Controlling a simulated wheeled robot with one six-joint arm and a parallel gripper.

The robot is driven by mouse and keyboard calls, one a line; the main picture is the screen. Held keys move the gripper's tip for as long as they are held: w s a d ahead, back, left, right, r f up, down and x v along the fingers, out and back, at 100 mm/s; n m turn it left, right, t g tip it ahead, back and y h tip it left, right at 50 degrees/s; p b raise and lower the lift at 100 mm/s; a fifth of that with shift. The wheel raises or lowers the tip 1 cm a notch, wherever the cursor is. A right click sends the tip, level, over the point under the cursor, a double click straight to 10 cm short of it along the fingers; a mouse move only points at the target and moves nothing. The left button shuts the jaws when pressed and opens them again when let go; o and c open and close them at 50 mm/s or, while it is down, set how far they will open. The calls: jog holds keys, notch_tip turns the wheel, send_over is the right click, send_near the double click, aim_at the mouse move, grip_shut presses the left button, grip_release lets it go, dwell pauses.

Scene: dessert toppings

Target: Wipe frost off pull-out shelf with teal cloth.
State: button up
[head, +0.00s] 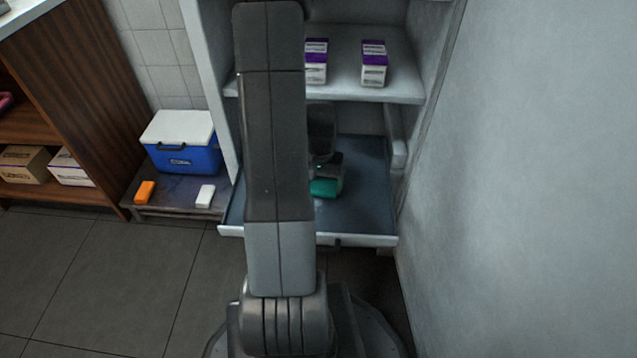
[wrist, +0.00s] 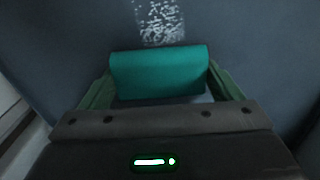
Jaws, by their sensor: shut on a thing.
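The teal cloth (wrist: 158,72) is a folded pad held between the two fingers of my gripper (wrist: 158,88) in the wrist view. In the head view my gripper (head: 324,186) is over the pull-out shelf, with the cloth (head: 323,188) at its end. The pull-out shelf (head: 362,205) is a dark blue-grey tray with a pale front lip. A patch of white frost specks (wrist: 160,20) lies on the shelf just beyond the cloth in the wrist view. My arm hides the left part of the shelf in the head view. I cannot tell whether the cloth touches the surface.
A fixed shelf above holds two purple-and-white boxes (head: 374,64). Cabinet walls flank the pull-out shelf. At left, a low stand (head: 170,208) bears a blue cooler (head: 185,155), an orange item (head: 145,192) and a white item (head: 205,196). Floor at front left is clear.

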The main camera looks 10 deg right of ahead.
aim_at(323, 185)
jog(key=shift+s+d, duration=0.1)
jog(key=shift+d, duration=0.3)
jog(key=shift+d+r+p, duration=0.2)
jog(key=shift+r+p, duration=0.55)
jog(key=shift+r, duration=0.4)
notch_tip(323, 185, up, 6)
jog(key=p, duration=0.4)
jog(key=shift+a+f, duration=0.1)
jog(key=shift+f, duration=0.1)
jog(key=shift+r+p, duration=0.1)
jog(key=shift+p, duration=0.35)
